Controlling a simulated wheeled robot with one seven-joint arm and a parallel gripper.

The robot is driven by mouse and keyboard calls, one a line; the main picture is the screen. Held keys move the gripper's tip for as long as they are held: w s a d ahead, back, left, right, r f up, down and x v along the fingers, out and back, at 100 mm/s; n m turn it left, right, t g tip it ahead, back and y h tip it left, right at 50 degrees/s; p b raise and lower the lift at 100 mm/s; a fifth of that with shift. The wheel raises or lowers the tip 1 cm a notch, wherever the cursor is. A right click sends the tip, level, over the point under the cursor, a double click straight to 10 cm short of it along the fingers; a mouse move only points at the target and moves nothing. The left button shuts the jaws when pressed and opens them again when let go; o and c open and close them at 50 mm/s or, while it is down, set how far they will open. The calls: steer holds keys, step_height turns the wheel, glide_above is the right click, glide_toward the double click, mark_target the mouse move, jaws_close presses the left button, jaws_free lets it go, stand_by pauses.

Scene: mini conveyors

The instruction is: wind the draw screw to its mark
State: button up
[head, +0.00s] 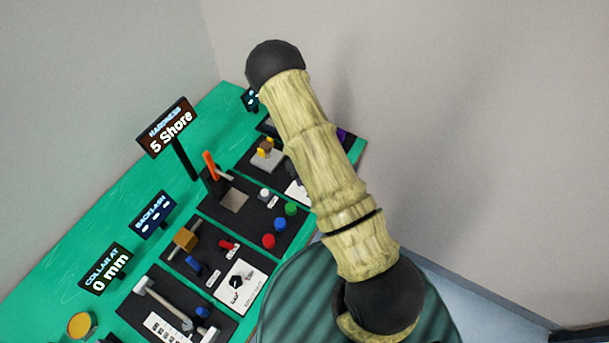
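A board (142,312) at the lower left carries a pale rod with a block at its far end, a blue knob (202,312) and a white marked strip (166,327). A sign (107,270) behind it reads "COLLAR AT 0 mm". This looks like the draw screw station, but I cannot make out a thread or a mark. My arm crosses the middle of the picture, from a dark joint at the top to another at the bottom. My gripper is not visible.
Boards on the green table (60,265) hold an orange lever (210,165), an orange-brown block (186,239), a dial plate (241,288) and red, green and blue buttons (268,240). Other signs read "BACKLASH" (153,216) and "5 Shore" (170,130). My arm hides part of the far right boards.

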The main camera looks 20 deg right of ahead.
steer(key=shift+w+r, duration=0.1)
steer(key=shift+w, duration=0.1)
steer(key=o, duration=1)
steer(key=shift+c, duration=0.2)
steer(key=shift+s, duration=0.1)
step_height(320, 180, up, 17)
steer(key=b, duration=0.1)
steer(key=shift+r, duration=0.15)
